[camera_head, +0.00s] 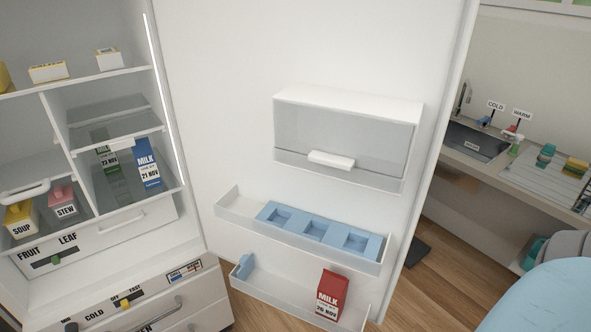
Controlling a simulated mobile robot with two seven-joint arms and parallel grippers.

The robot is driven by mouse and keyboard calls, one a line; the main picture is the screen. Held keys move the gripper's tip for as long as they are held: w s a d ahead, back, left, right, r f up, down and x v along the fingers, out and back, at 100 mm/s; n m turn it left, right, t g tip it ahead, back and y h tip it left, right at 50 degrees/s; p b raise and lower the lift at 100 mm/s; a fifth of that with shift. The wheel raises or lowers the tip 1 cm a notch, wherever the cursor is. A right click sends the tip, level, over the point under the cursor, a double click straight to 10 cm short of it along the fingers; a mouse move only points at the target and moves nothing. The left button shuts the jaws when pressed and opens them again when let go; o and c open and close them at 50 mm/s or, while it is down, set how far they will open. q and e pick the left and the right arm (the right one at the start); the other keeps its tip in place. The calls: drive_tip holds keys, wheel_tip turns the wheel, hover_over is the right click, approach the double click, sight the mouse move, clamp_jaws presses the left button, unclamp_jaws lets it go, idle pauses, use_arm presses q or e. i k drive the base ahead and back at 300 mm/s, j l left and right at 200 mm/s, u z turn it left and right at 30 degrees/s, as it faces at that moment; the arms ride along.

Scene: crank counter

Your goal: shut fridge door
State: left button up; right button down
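The fridge door (230,130) stands wide open, its inner face turned toward me. It fills the middle of the head view. The door carries a lidded clear box (345,135), a shelf with a blue tray (318,230), and a lower bin holding a red milk carton (332,294). The open fridge body (25,120) is at the left, with its shelves and drawers exposed. The door's outer edge (437,140) runs down the right side of the door. Neither of my grippers is in view.
Inside the fridge are a blue milk carton (147,166), a green carton (105,155), and soup (20,219) and stew (63,200) containers. A counter with a sink (471,143) stands behind at right. A light blue rounded object (545,300) is at the lower right. Wooden floor (430,290) shows below.

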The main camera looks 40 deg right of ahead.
sight(253, 87)
drive_tip(key=k+l+u, duration=0.15)
drive_tip(key=l, duration=0.2)
drive_tip(key=k+l+u, duration=0.1)
drive_tip(key=l, duration=0.2)
drive_tip(key=k+l+u, duration=0.25)
drive_tip(key=l, duration=0.3)
drive_tip(key=k+l+u, duration=0.1)
drive_tip(key=l, duration=0.25)
drive_tip(key=k+l+u, duration=0.1)
drive_tip(key=l, duration=0.3)
drive_tip(key=l+u, duration=0.15)
drive_tip(key=l, duration=0.25)
drive_tip(key=k+l+u, duration=0.1)
drive_tip(key=l, duration=0.35)
drive_tip(key=k+l+u, duration=0.15)
drive_tip(key=l, duration=0.25)
drive_tip(key=k+l+u, duration=0.1)
drive_tip(key=l, duration=0.3)
drive_tip(key=k+l+u, duration=0.15)
drive_tip(key=l, duration=0.65)
drive_tip(key=k+l, duration=0.15)
drive_tip(key=l, duration=0.3)
